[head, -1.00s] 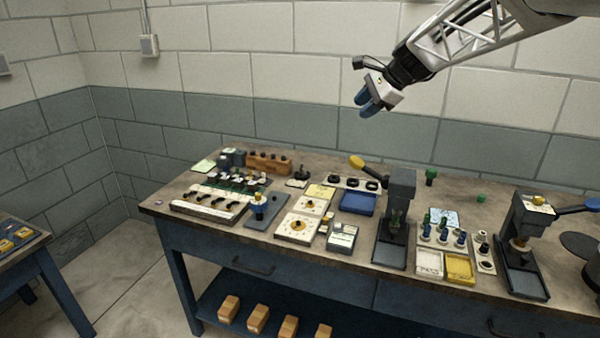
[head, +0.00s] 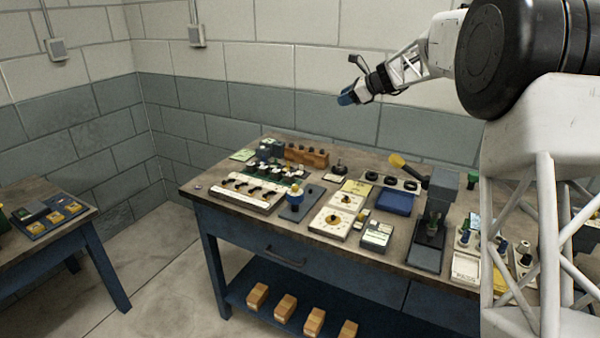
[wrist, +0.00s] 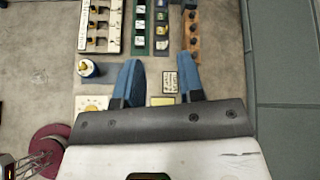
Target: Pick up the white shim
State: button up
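I cannot single out a white shim with certainty in either view. Small white pieces sit in a row on a green strip (head: 276,172) at the back left of the workbench; the strip also shows in the wrist view (wrist: 161,30). My gripper (head: 347,98) hangs high above the bench in the head view, touching nothing. In the wrist view its two blue fingers (wrist: 160,82) are well apart and empty. Far below, between them in the picture, lies a small pale marked plate (wrist: 169,83). My gripper's body hides the lower part of the wrist view.
A second table (head: 62,240) stands left. My arm hides the bench's right part.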

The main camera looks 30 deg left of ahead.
jog(key=w+a+f+m+y, duration=0.1)
jog(key=w+a+f, duration=0.2)
jog(key=a, duration=0.3)
jog(key=w+a+f+m+y, duration=0.1)
jog(key=w+a+f+m, duration=0.15)
jog(key=a, duration=0.35)
send_near(303, 172)
jog(key=shift+n+g, duration=0.3)
jog(key=shift+n, duration=0.15)
jog(key=a+r, duration=0.1)
jog(key=w+a+r, duration=0.1)
jog(key=shift+a+r, duration=0.35)
jog(key=shift+r, duration=0.05)
jog(key=shift+x, duration=1.3)
jog(key=shift+f+x, duration=0.15)
jog(key=shift+x, duration=1.15)
jog(key=shift+f+x, duration=0.1)
jog(key=shift+x, duration=1.15)
jog(key=shift+d, duration=0.1)
